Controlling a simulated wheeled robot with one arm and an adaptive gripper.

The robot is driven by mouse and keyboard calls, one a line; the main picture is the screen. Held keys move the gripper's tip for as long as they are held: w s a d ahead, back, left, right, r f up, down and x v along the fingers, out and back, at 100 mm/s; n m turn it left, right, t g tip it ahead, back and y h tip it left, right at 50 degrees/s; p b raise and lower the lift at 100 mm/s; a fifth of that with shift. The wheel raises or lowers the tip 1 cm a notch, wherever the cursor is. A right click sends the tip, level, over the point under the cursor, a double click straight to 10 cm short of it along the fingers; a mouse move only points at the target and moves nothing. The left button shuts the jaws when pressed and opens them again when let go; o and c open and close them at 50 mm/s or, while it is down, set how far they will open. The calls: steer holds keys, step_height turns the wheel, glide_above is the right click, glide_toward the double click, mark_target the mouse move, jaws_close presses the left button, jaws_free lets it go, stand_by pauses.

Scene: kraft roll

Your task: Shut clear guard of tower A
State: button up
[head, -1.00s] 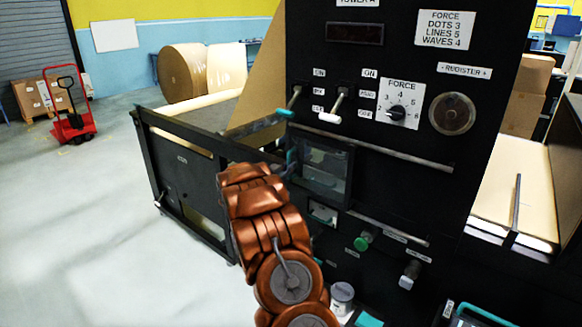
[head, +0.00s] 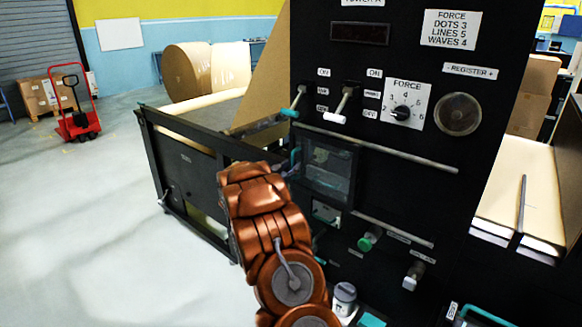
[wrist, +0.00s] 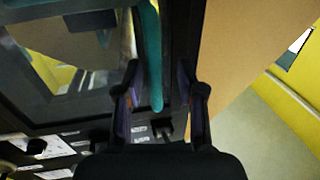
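The clear guard (head: 328,172) of tower A is a dark-framed see-through panel on the front of the black tower, below the levers. A teal bar handle (head: 295,158) stands along its left edge. In the wrist view the guard's pane (wrist: 75,85) fills the left side, and the teal handle (wrist: 153,60) runs down between my fingers. My gripper (wrist: 160,100) is open, with a gap visible on both sides of the handle. In the head view my arm hides most of the gripper. I cannot tell how far the guard stands from the tower face.
Two levers (head: 344,102) and a force dial (head: 404,103) sit above the guard. A horizontal rail (head: 400,157) and a green knob (head: 369,239) are right of and below it. A dark-railed frame (head: 195,160) stands left.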

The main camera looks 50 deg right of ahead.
steer(key=v, duration=1.1)
stand_by(0.3)
